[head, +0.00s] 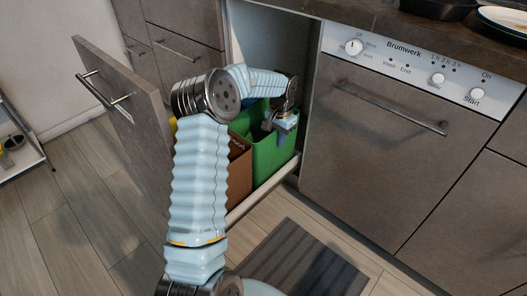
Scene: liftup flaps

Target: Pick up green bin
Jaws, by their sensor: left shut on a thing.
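The green bin (270,160) stands upright in the pulled-out drawer under the counter, beside a brown bin (239,175). My left arm reaches in from below across the picture and bends over the bins. My left gripper (270,125) is at the top of the green bin, shut on its rim; the fingertips are small and partly hidden by the wrist. A sliver of yellow, perhaps another bin, shows behind my arm. My right gripper is not in view.
The drawer front (130,125) with its bar handle stands out at the left. A dishwasher (385,140) closes off the right side. A striped mat (300,262) lies on the wooden floor. Pans and plates (505,20) stand on the counter. A shelf (22,150) stands at the far left.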

